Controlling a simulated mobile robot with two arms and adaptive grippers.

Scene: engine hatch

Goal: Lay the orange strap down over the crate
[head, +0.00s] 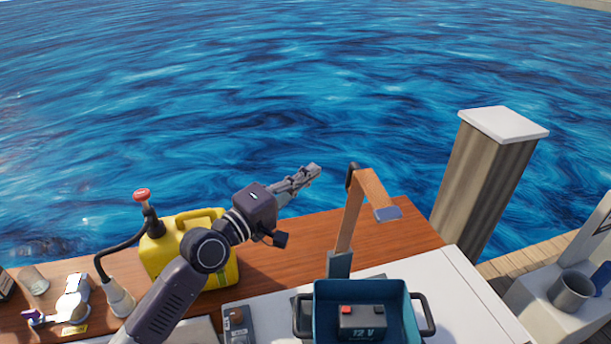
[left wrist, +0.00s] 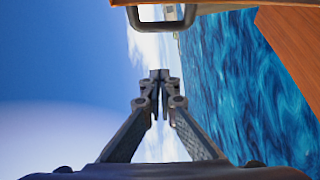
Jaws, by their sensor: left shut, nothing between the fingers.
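The orange strap (head: 349,222) stands upright behind the crate, rising from a grey base. Its top bends over to the right and ends in a grey-blue tab (head: 387,214). A dark ring sits at the bend. The teal crate (head: 360,287) has black side handles and holds a 12 V battery (head: 362,318). My left gripper (head: 316,170) is shut and empty, in the air just left of the strap's top and apart from it. In the left wrist view its fingertips (left wrist: 159,75) meet; part of the strap (left wrist: 287,40) and a dark loop (left wrist: 160,18) show beyond. My right gripper is not in view.
A yellow can (head: 215,265) with a hose and red-topped pump stands left, behind my left arm. A wooden post (head: 482,180) rises at right. Open water lies behind the wooden deck (head: 415,235).

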